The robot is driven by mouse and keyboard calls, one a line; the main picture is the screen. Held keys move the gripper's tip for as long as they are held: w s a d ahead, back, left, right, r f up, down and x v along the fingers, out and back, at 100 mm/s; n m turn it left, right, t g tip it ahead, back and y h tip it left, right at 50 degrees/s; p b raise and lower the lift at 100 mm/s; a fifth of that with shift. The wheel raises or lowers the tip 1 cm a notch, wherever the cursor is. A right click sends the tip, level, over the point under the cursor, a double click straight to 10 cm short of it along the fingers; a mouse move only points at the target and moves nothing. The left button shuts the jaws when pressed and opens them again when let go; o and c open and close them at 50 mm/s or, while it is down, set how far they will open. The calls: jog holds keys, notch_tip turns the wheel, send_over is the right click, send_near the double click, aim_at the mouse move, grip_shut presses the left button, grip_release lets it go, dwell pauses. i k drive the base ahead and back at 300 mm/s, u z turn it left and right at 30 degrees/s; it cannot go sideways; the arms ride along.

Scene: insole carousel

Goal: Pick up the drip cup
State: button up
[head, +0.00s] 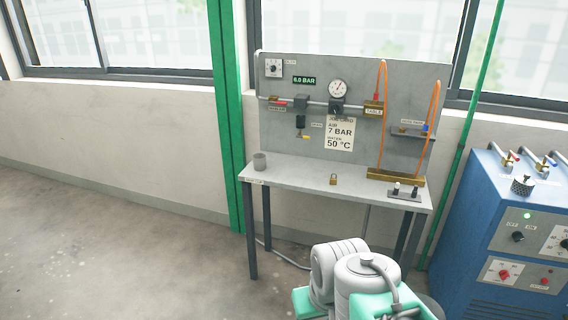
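A small grey cup (260,162), which looks like the drip cup, stands upright on the left back part of the grey bench (300,176). A small label is on the bench's front edge below it. Nothing touches the cup from the sides. My arm's white and mint-green links show at the bottom, in front of the bench and well apart from the cup. My gripper is not in view.
A grey panel (415,90) with a gauge (338,88), piping and orange hoses rises behind the bench. A small padlock-like brass item (333,179) and a switch block (403,193) are on the bench. A blue cabinet (510,225) stands right. Floor at left is clear.

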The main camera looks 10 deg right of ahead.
aim_at(260, 162)
jog(key=z, duration=0.25)
jog(key=i, duration=1.95)
jog(key=u, duration=2.55)
